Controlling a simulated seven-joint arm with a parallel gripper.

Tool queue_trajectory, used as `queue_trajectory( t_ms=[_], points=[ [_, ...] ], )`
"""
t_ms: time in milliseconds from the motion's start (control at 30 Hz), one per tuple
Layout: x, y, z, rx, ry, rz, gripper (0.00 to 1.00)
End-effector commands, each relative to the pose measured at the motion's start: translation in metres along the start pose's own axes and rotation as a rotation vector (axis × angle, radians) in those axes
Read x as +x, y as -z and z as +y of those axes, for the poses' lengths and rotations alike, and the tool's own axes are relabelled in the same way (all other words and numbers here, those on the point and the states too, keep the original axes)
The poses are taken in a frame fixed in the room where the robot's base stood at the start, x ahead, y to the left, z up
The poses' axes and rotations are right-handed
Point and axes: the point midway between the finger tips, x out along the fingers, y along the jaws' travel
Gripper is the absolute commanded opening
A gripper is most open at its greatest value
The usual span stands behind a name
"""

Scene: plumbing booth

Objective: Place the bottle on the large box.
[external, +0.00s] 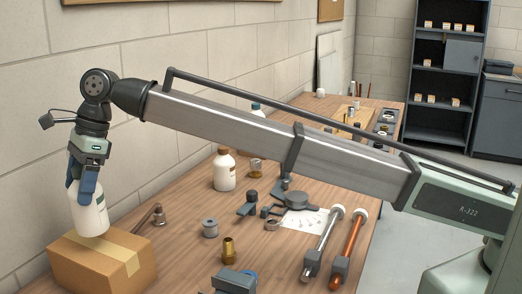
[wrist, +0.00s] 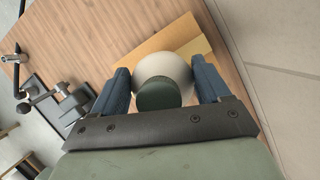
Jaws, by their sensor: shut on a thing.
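A white bottle (external: 90,217) is held upright in my gripper (external: 84,188) at the left of the external view. My gripper's blue fingers are shut on its sides. In the wrist view the bottle (wrist: 163,72) shows from its dark green cap end, between the two fingers (wrist: 162,85). The large cardboard box (external: 85,272) with a tape strip lies under the bottle, on the near left of the table. The box (wrist: 185,35) also shows behind the bottle in the wrist view. The bottle's base overlaps the box top in the picture; I cannot tell whether they touch.
A second white bottle with a brown cap (external: 224,170) stands mid-table. Several pipe fittings, a brass piece (external: 229,251), a grey vise-like block (external: 234,281) and chrome and copper tubes (external: 345,250) lie to the right of the box. The block wall (external: 30,120) is close behind the box.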

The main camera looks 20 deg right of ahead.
Motion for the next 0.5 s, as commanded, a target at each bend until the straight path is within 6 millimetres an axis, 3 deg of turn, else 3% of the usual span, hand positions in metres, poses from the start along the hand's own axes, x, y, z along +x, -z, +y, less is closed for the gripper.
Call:
queue_trajectory(
  t_ms=[367,500],
  points=[
    [0.033,0.014,0.000,0.000,0.000,-0.001,0.03],
    [0.036,0.015,0.000,0.000,0.001,-0.001,0.03]
  ],
)
